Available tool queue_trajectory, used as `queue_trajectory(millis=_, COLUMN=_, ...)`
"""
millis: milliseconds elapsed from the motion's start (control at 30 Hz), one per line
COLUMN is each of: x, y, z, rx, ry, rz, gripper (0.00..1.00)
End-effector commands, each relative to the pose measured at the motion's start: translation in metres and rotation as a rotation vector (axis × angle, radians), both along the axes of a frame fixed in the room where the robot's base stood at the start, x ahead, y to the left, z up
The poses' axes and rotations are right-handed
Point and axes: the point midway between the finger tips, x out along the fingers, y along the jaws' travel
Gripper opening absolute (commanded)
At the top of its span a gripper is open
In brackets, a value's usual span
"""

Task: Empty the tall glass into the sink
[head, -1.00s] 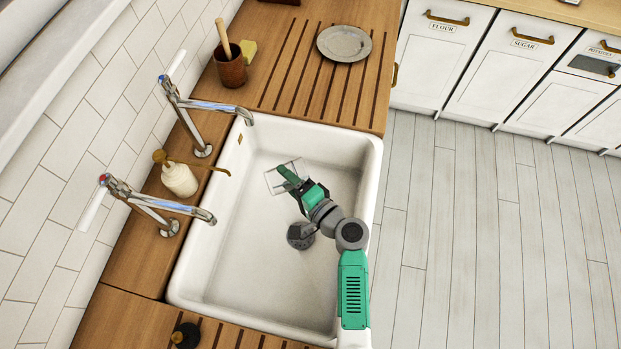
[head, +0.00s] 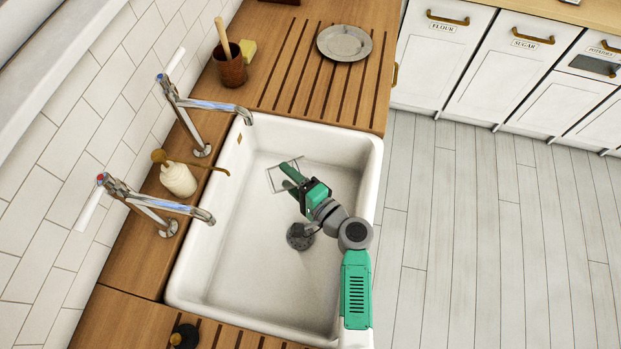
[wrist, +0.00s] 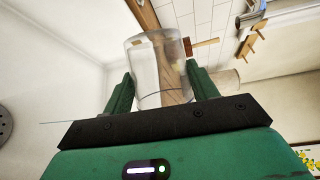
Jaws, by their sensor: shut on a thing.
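The tall glass (head: 272,180) is clear and shows in the head view as a thin outline over the upper part of the white sink (head: 240,280). It looks tipped well over toward its side. My gripper (head: 291,181) has its green fingers closed around the glass. In the wrist view the glass (wrist: 150,62) sits between the two fingertips (wrist: 161,88), with a finger touching each side. Wood and tiles show through its wall. I cannot tell whether any liquid is in it.
Two chrome taps (head: 215,105) (head: 180,207) reach over the sink's left edge, with a soap bottle (head: 179,180) between them. The dark drain (head: 300,236) is below my arm. A brown cup (head: 230,70) and a plate (head: 344,42) stand on the far wooden counter.

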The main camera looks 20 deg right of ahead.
Motion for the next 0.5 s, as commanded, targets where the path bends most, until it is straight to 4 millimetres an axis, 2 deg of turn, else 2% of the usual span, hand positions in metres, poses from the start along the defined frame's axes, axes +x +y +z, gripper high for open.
queue_trajectory(millis=500, x=0.0002, y=-0.0024, z=0.0029, rx=0.057, ry=-0.003, rz=0.001, gripper=0.27)
